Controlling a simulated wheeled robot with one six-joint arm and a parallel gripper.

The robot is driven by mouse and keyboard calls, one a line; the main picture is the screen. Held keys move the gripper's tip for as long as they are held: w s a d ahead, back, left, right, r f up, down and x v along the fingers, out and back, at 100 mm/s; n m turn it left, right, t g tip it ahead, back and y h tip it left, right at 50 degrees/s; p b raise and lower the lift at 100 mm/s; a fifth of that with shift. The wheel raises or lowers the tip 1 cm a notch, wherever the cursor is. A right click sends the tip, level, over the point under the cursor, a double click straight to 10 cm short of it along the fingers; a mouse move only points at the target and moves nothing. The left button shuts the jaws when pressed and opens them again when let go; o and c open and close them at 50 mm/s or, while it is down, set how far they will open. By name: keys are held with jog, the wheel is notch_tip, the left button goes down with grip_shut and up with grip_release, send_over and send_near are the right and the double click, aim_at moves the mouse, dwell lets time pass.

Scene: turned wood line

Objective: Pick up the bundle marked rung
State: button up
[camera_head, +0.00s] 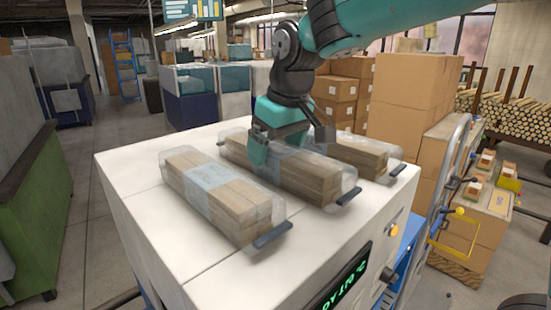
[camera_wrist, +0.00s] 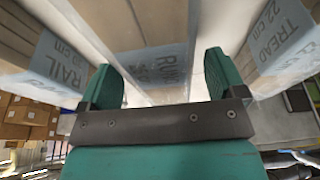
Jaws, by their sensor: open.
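The bundle marked RUNG (camera_wrist: 160,60) is the middle of three wrapped bundles in the wrist view, its lettering partly hidden by my gripper. It also shows as the middle bundle (camera_head: 308,178) in the head view, lying flat on the white machine top, pale wood in clear wrap. My gripper (camera_wrist: 163,82) is open, with one teal finger on each side of this bundle in the wrist view. In the head view my gripper (camera_head: 270,148) points down over its middle. Whether the fingers touch the wrap I cannot tell.
Bundles marked RAIL (camera_wrist: 52,62) and TREAD (camera_wrist: 275,50) flank the middle one, close by. The front left bundle (camera_head: 222,195) and the far right bundle (camera_head: 362,158) share the white top (camera_head: 140,215). Cardboard boxes (camera_head: 410,100) stand behind right.

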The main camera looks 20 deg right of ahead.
aim_at(276, 149)
jog(key=shift+p+x, duration=0.35)
jog(key=shift+x, duration=1.4)
jog(key=shift+d, duration=0.1)
jog(key=shift+c, duration=0.2)
jog(key=c, duration=1.1)
jog(key=shift+c, duration=0.7)
jog(key=shift+r, duration=0.1)
